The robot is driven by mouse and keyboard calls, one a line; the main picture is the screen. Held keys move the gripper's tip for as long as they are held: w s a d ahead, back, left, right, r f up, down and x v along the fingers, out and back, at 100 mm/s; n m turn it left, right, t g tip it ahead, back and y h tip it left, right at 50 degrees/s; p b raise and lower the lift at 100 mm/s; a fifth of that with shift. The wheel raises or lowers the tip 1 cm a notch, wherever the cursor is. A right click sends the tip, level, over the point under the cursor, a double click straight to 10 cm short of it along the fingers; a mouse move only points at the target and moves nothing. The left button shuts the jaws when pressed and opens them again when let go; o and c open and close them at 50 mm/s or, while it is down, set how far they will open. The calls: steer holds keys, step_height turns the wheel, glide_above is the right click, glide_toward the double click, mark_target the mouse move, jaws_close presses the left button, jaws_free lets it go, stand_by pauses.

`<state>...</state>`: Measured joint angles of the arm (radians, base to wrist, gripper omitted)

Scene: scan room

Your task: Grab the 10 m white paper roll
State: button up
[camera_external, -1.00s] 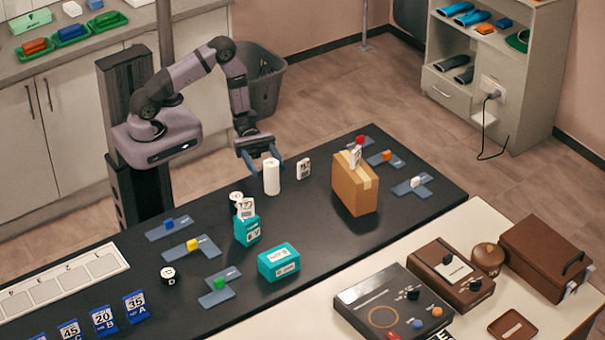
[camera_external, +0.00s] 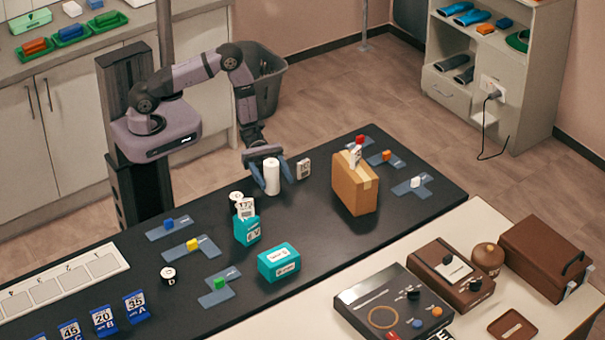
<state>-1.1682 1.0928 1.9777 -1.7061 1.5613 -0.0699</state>
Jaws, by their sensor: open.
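The white paper roll (camera_external: 271,178) stands upright on the black table near its back edge. My gripper (camera_external: 272,177) is low at the roll, with one blue finger on its left and the other on its right. The fingers are open, and I see a gap on the right side. I cannot tell whether the left finger touches the roll. The 10 m marking is not readable here.
A cardboard box (camera_external: 354,186) is further right. Teal boxes (camera_external: 279,262) and a white roll-like item (camera_external: 236,198) stand in front and left. Bare black table (camera_external: 310,225) lies in front of the roll.

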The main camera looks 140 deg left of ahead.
steer(key=shift+w+d, duration=0.2)
steer(key=shift+w, duration=0.4)
steer(key=shift+c, duration=0.7)
steer(key=c, duration=1.1)
steer(key=shift+r, duration=0.15)
step_height(320, 180, up, 10)
steer(key=b, duration=0.1)
